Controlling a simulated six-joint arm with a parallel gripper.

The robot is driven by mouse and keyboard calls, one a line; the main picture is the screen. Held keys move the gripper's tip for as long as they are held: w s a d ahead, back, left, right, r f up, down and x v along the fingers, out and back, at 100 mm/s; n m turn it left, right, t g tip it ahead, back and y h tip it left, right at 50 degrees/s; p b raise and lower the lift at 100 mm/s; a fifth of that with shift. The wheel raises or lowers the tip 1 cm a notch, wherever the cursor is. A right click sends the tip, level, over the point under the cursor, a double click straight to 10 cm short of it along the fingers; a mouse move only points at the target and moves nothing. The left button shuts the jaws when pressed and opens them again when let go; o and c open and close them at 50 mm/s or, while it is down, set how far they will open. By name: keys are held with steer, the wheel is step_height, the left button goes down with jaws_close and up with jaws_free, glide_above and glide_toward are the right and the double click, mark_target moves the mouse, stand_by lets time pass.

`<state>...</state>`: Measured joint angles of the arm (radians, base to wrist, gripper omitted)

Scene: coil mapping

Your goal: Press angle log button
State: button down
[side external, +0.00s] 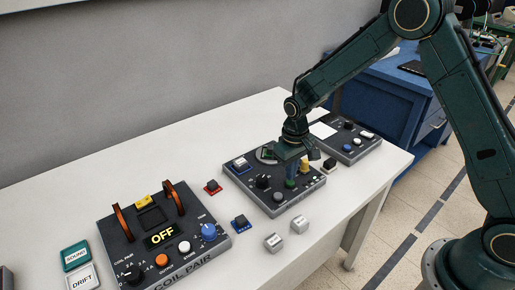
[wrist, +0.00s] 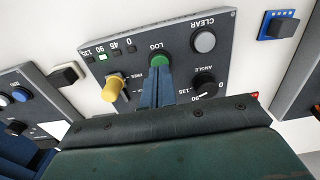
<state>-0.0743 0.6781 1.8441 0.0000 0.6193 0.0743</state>
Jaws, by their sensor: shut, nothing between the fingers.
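The green LOG button (wrist: 159,61) sits on the dark angle panel (wrist: 215,65), between a yellow knob (wrist: 114,89) and a grey CLEAR button (wrist: 204,41). In the side view the green button (side external: 290,184) shows just below my gripper (side external: 289,172). My gripper's blue fingers (wrist: 157,75) are shut together and empty. Their tips overlap the near edge of the LOG button in the wrist view; I cannot tell whether they touch it. The black ANGLE knob (wrist: 204,85) has its pointer near 90. One small green light (wrist: 103,57) is lit by the 90 mark.
The coil pair panel (side external: 110,228) with its OFF display (side external: 162,236) stands at the front left. Another dark panel (side external: 362,150) stands at the right. Small loose blocks (side external: 273,242) and a blue switch piece (side external: 240,222) lie on the white table (side external: 255,120).

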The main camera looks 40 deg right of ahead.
mark_target(290, 182)
steer(key=shift+f, duration=0.95)
stand_by(0.6)
steer(key=shift+r, duration=3.25)
